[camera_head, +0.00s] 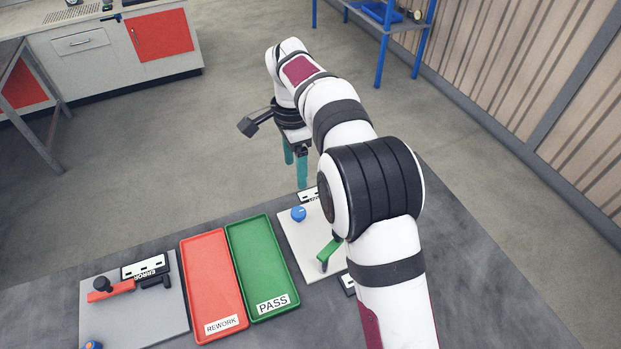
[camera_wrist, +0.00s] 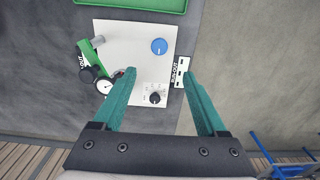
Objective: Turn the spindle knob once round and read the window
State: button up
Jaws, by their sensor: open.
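A round blue knob (camera_head: 298,213) stands on a pale plate (camera_head: 296,240); it also shows in the wrist view (camera_wrist: 159,46). A smaller black knob (camera_wrist: 155,97) with a marked scale sits lower on the same plate. I cannot tell which knob is the spindle knob. A white label strip with dark slots, marked RUN-OUT (camera_wrist: 181,72), lies at the plate's right edge in the wrist view; no reading is legible. A round white dial (camera_wrist: 105,86) is at the left. My gripper (camera_head: 295,172) is open and empty above the plate, its teal fingers (camera_wrist: 158,74) apart.
A green lever (camera_head: 330,250) rises from the plate. A green PASS tray (camera_head: 262,240) and a red REWORK tray (camera_head: 207,258) lie to the left. Further left, a grey plate (camera_head: 150,310) carries a red lever (camera_head: 110,291) and an ERROR strip (camera_head: 146,268). My arm hides part of the bench.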

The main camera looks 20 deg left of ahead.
aim_at(298, 212)
notch_tip(298, 212, down, 15)
grip_shut()
dwell(0.4)
